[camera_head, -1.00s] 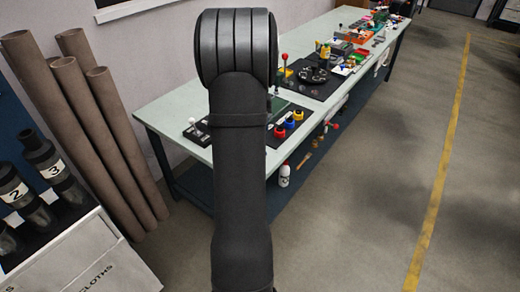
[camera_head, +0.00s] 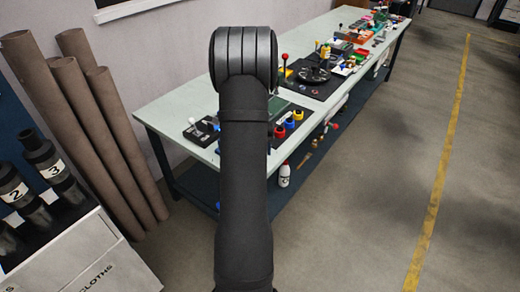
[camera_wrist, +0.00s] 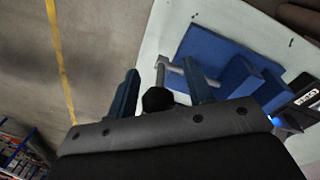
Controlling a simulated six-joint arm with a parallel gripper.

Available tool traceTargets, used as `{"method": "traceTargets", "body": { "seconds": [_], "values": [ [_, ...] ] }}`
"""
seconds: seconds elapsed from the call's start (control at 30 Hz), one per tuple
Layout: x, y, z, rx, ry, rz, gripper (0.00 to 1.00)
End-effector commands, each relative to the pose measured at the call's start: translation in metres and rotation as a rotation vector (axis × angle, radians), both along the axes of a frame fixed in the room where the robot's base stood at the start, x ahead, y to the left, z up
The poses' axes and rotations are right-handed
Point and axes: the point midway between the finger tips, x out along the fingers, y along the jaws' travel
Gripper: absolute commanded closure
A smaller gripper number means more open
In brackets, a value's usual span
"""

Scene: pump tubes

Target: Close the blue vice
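In the wrist view, the blue vice (camera_wrist: 207,46) sits on the pale bench top, with its blue jaw blocks toward the right. A grey screw and crossbar handle (camera_wrist: 161,76) stick out from its left side. A black round knob (camera_wrist: 158,98) shows below the bar, close to my palm. My gripper (camera_wrist: 161,77) is open, its two dark blue fingers apart on either side of the handle bar. I cannot tell whether a finger touches it. In the head view, my arm covers my gripper and most or all of the vice.
The long bench (camera_head: 180,98) runs away to the upper right. A dark mat (camera_head: 313,82) with tools and coloured caps (camera_head: 289,123) lie to the arm's right. A white bottle (camera_head: 284,174) stands on the lower shelf. Brown tubes (camera_head: 125,140) lean at left. The floor at right is clear.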

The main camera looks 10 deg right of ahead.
Motion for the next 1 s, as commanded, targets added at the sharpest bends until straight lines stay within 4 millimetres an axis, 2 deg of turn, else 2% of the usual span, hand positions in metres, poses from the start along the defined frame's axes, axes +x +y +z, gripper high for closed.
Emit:
{"method": "traceTargets", "body": {
  "seconds": [0.03, 0.2, 0.23, 0.67, 1.0],
  "values": [
    [0.0, 0.0, 0.0, 0.0, 0.0, 0.0, 0.64],
    [0.0, 0.0, 0.0, 0.0, -0.001, 0.0, 0.97],
    [0.0, 0.0, 0.0, 0.0, -0.001, 0.0, 1.0],
    [0.005, -0.002, 0.001, 0.046, 0.043, 0.0, 1.0],
    [0.019, -0.015, 0.001, 0.227, 0.223, -0.001, 1.0]
  ]
}}
